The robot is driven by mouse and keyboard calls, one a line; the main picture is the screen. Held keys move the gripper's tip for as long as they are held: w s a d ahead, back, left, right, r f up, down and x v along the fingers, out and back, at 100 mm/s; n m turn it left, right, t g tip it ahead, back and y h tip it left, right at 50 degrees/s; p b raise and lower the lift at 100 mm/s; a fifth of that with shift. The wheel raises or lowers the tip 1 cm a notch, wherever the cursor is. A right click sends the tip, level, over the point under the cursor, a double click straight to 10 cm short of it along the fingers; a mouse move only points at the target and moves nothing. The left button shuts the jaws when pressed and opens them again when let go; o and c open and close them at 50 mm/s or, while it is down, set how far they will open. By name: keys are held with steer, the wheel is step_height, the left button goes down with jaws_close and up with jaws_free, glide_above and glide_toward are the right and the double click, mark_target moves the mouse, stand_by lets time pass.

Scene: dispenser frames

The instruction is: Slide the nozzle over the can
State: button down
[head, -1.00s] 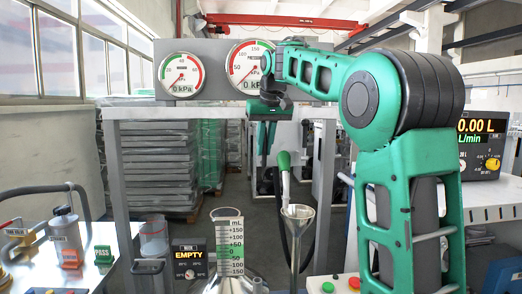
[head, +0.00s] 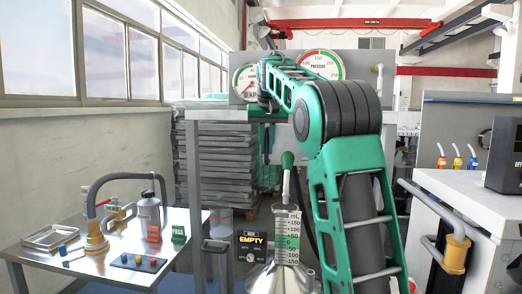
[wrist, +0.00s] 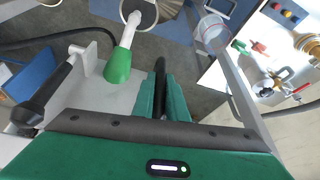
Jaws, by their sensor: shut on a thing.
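The nozzle (head: 287,160), a green cone with a white spout, points down above the can (head: 287,245), a metal vessel with a scaled mL neck. In the head view it lines up with the neck. In the wrist view the nozzle (wrist: 120,62) shows its spout tip across the round opening of the can (wrist: 147,22); I cannot tell the height gap. My gripper (wrist: 162,95) is shut on a dark upright handle (wrist: 160,75) beside the nozzle. In the head view the fingers are small and mostly hidden by my arm.
A clear beaker (head: 218,228) and an EMPTY display (head: 250,245) stand left of the can. A steel table (head: 120,250) with a hose, a bottle and a PASS sign is at left. A white cabinet (head: 470,200) is at right. A dark hose (wrist: 60,38) runs near the nozzle.

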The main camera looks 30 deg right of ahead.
steer(key=shift+w+a, duration=0.1)
stand_by(0.3)
steer(key=c, duration=1.8)
jaws_free()
steer(key=shift+o, duration=0.2)
steer(key=v, duration=1)
steer(key=shift+a+r, duration=0.2)
steer(key=shift+r, duration=0.1)
steer(key=s+a+f+g, duration=0.1)
steer(key=s+a+f, duration=0.2)
steer(key=s+f, duration=1)
steer(key=s+a+f+g+y, duration=0.1)
steer(key=s+a+f, duration=0.2)
steer(key=s+f, duration=1.1)
steer(key=s+a+f+g+y, duration=0.1)
steer(key=s+a+f+g, duration=0.1)
steer(key=s+f, duration=1.1)
steer(key=shift+s+a+f, duration=0.4)
steer(key=shift+s+a, duration=0.05)
steer(key=shift+a, duration=0.3)
